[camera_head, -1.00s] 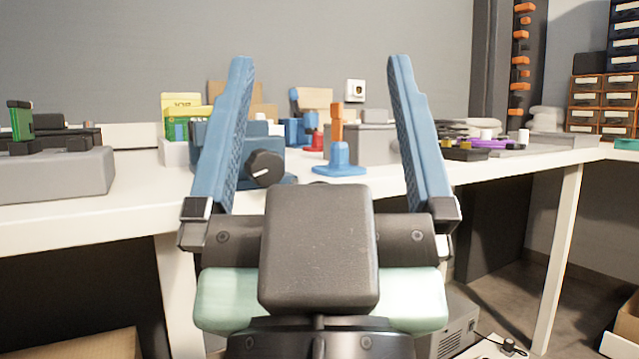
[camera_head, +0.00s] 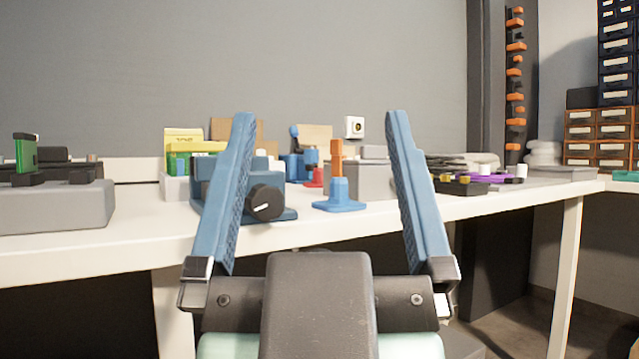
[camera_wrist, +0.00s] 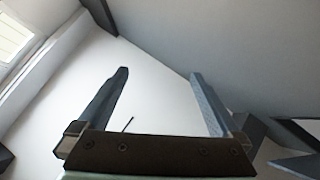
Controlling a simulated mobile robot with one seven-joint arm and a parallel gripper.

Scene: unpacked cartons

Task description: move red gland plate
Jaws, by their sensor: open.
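My gripper (camera_head: 320,114) is open and empty, its two blue fingers pointing up and wide apart in front of the bench. In the wrist view my gripper (camera_wrist: 159,73) also has nothing between its fingers. A small red piece (camera_head: 314,179) lies toward the back of the bench, between the fingers in the head view and partly hidden by other things. I cannot tell whether it is the red gland plate. No other red plate shows clearly.
On the white bench (camera_head: 130,250) stand a blue device with a black knob (camera_head: 265,202), a blue stand with an orange top (camera_head: 338,190), a grey box (camera_head: 55,205) and yellow-green packs (camera_head: 183,140). Purple and black parts (camera_head: 480,179) lie at right. Orange drawers (camera_head: 598,130) stand beyond.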

